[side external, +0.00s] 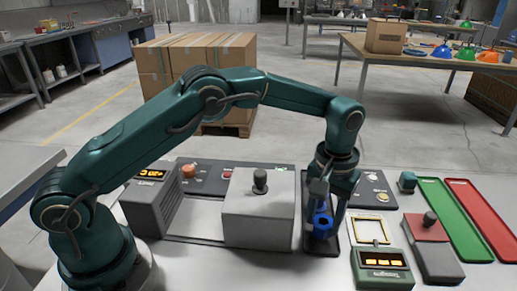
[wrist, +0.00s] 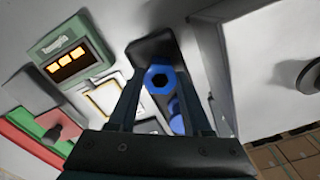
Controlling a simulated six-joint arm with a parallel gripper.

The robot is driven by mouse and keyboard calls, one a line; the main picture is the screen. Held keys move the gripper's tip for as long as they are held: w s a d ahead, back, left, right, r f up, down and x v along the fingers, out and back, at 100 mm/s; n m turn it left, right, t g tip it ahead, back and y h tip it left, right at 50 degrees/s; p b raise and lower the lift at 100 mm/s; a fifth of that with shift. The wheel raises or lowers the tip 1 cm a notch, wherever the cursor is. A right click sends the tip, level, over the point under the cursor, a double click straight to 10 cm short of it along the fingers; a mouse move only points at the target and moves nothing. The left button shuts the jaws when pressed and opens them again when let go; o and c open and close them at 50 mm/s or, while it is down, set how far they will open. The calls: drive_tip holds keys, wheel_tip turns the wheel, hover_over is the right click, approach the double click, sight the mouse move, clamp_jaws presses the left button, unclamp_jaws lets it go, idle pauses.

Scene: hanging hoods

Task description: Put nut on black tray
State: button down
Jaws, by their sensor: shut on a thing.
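A blue nut (wrist: 159,79) with a dark hole is between the two fingers of my gripper (wrist: 160,84) in the wrist view. My gripper is shut on it. In the side view the blue nut (side external: 322,224) is at the fingertips of my gripper (side external: 321,215), low over the narrow black tray (side external: 320,247). The black tray also shows beyond the nut in the wrist view (wrist: 150,46). I cannot tell whether the nut touches the tray. More blue (wrist: 176,118) shows behind the nut, partly hidden by the fingers.
A grey box with a black knob (side external: 259,205) stands close on the left. On the right are a yellow-framed plate (side external: 371,230), a green display unit (side external: 381,268), a red-topped block with a knob (side external: 427,228), a green tray (side external: 456,220) and a red tray (side external: 485,213).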

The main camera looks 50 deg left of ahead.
drive_tip(key=shift+f, duration=0.5)
drive_tip(key=shift+c, duration=1.3)
unclamp_jaws()
drive_tip(key=s+a+r+t, duration=0.2)
drive_tip(key=a+r, duration=0.1)
drive_tip(key=r, duration=0.7)
drive_tip(key=s+a+r+t, duration=0.1)
drive_tip(key=s+a+r, duration=0.2)
drive_tip(key=r, duration=0.7)
drive_tip(key=s+a+t, duration=0.2)
drive_tip(key=s+a, duration=0.2)
drive_tip(key=s, duration=0.6)
drive_tip(key=s+f+m, duration=0.3)
drive_tip(key=s+f, duration=0.2)
drive_tip(key=f, duration=0.1)
drive_tip(key=shift+s+a+t, duration=0.15)
drive_tip(key=shift+a+t, duration=0.15)
drive_tip(key=shift+a, duration=0.1)
